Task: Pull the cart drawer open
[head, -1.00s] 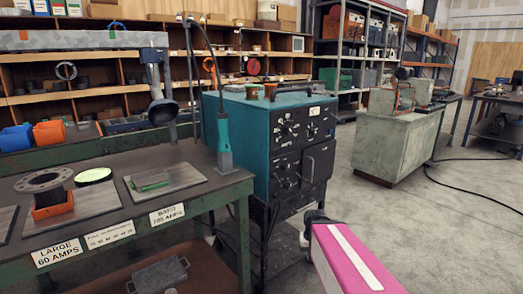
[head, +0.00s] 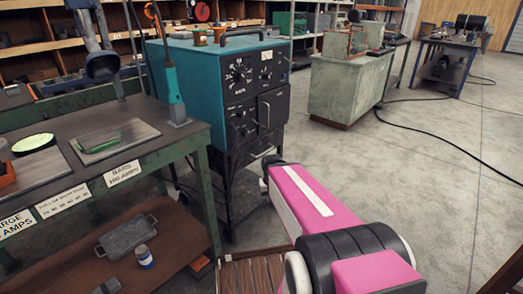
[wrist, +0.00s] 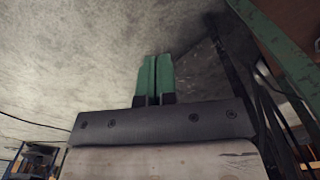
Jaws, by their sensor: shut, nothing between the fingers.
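The cart (head: 226,190) is a dark metal frame on legs under a teal machine (head: 203,76) with a black front panel. A pale bar handle (head: 262,152) shows at the cart's upper front, just below the panel. I cannot make out the drawer's edges or whether it stands out. My pink arm reaches toward the cart front in the head view, and its dark far end is close to the handle there. My gripper (wrist: 153,75) shows in the wrist view with its green fingers together and nothing between them. The handle is not clear in the wrist view.
A green workbench (head: 150,150) stands left of the cart, with a lower shelf holding a grey casting (head: 127,237) and a small jar (head: 144,257). A grey-green cabinet (head: 345,87) stands behind to the right. The concrete floor right of the cart is open, crossed by a black cable (head: 440,140).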

